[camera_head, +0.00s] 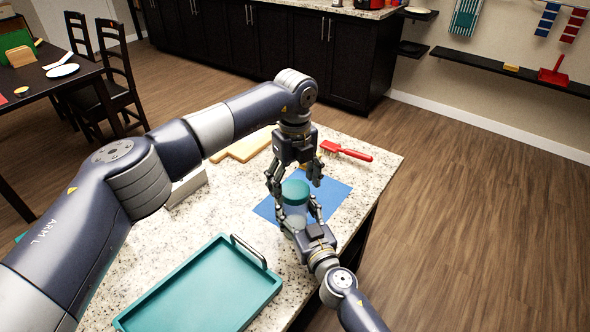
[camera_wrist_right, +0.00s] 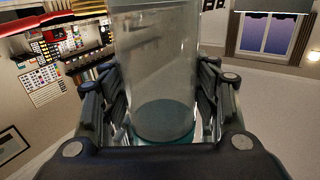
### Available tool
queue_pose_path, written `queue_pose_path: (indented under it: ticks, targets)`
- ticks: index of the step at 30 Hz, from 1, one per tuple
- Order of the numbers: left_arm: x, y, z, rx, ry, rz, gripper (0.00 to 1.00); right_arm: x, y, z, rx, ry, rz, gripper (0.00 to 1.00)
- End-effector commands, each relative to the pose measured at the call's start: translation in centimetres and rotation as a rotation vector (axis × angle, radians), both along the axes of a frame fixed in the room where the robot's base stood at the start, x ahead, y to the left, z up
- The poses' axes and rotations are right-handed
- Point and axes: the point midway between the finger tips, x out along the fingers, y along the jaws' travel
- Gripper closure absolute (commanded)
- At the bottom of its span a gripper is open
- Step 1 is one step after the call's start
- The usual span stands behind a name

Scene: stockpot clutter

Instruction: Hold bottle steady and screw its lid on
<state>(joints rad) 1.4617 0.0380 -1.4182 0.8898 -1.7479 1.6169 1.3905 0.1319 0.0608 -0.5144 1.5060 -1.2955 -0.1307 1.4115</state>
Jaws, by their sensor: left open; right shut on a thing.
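The clear bottle (camera_head: 296,207) stands over a blue mat (camera_head: 335,188) on the speckled counter, with the teal lid (camera_head: 295,188) at its top. My right gripper (camera_head: 300,214) is shut around the bottle's body from the near side. In the right wrist view, the clear bottle (camera_wrist_right: 158,60) sits between the fingers, with a teal disc at the lower end of the picture. My left gripper (camera_head: 294,177) is open and points down just above the lid, fingers spread on either side. Whether its fingers touch the lid, and whether the lid is seated, I cannot tell.
A red brush (camera_head: 346,152) and a wooden board (camera_head: 243,148) lie at the back. The counter's right edge is close to the mat.

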Motion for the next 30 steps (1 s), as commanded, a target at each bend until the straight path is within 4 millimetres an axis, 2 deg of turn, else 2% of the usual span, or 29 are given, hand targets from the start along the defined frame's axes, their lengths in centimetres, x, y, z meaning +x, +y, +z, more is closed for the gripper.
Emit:
queue_pose_path:
  ticks: [6, 14, 15, 21, 26, 30]
  targets:
    - [0.0, 0.0, -1.6, 0.000, 0.000, -0.001, 0.25, 0.0, 0.0, 0.0, 0.000, 0.000, 0.000, 1.00]
    - [0.0, 0.0, -1.8, 0.001, -0.001, -0.001, 0.25, 0.0, 0.0, 0.0, 0.000, 0.000, 0.000, 1.00]
    - [0.0, 0.0, -1.7, 0.001, -0.001, -0.001, 0.27, 0.0, 0.0, 0.0, 0.000, 0.000, 0.000, 1.00]
    - [0.0, 0.0, -1.7, 0.001, -0.001, -0.001, 0.71, 0.0, 0.0, 0.0, 0.000, 0.000, 0.000, 1.00]
    - [0.0, 0.0, -1.7, 0.001, -0.001, -0.014, 0.71, 0.0, 0.0, 0.0, 0.000, 0.000, 0.000, 1.00]
    - [0.0, 0.0, -1.7, 0.002, -0.001, -0.139, 0.71, 0.0, 0.0, 0.0, 0.000, 0.000, 0.000, 1.00]
